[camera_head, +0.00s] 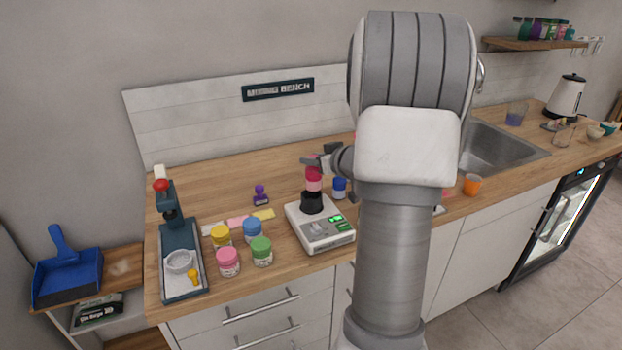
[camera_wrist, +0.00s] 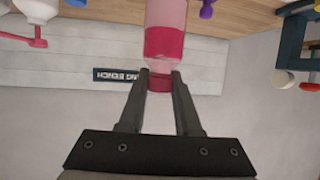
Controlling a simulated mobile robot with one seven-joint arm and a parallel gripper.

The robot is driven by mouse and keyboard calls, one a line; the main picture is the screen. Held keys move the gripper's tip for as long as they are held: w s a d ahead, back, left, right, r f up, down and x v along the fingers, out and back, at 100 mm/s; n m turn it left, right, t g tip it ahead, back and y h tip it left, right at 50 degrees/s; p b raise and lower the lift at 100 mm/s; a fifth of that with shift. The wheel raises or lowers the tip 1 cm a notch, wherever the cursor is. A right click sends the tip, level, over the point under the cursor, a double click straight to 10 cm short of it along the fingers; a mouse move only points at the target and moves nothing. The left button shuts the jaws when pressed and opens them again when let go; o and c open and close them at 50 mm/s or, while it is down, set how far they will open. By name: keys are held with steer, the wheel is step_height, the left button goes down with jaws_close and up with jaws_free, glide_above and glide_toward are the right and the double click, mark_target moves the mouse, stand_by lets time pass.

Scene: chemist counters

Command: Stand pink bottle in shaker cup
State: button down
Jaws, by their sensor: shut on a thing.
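The pink bottle (camera_head: 314,182) is upright, with a darker red upper part and a paler pink lower part. It stands directly over the black shaker cup (camera_head: 311,203) on the white device (camera_head: 322,236). Its lower end meets or enters the cup's top; I cannot tell how deep it sits. My gripper (camera_head: 318,162) is shut on the bottle's narrow top. In the wrist view, which is upside down, my gripper's two fingers (camera_wrist: 162,78) clasp the red neck end of the bottle (camera_wrist: 164,43). The cup does not show in that view.
A blue container (camera_head: 339,187) stands just behind the device to the right. Several colour-lidded jars, including a green one (camera_head: 262,251), stand left of it. A purple stamp-like thing (camera_head: 260,196) is behind. A tray with a microscope-like stand (camera_head: 180,250) is far left.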

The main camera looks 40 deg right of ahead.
mark_target(317, 175)
steer(key=shift+w+a+f, duration=0.2)
steer(key=shift+f, duration=0.3)
steer(key=shift+f+b, duration=0.65)
steer(key=shift+f, duration=1)
steer(key=shift+f, duration=0.4)
steer(key=c, duration=0.6)
jaws_free()
steer(key=shift+r, duration=0.2)
steer(key=d+p+v, duration=0.1)
steer(key=v, duration=1.1)
steer(key=shift+a+r+p, duration=0.2)
steer(key=shift+a+p, duration=0.2)
steer(key=shift+a, duration=0.05)
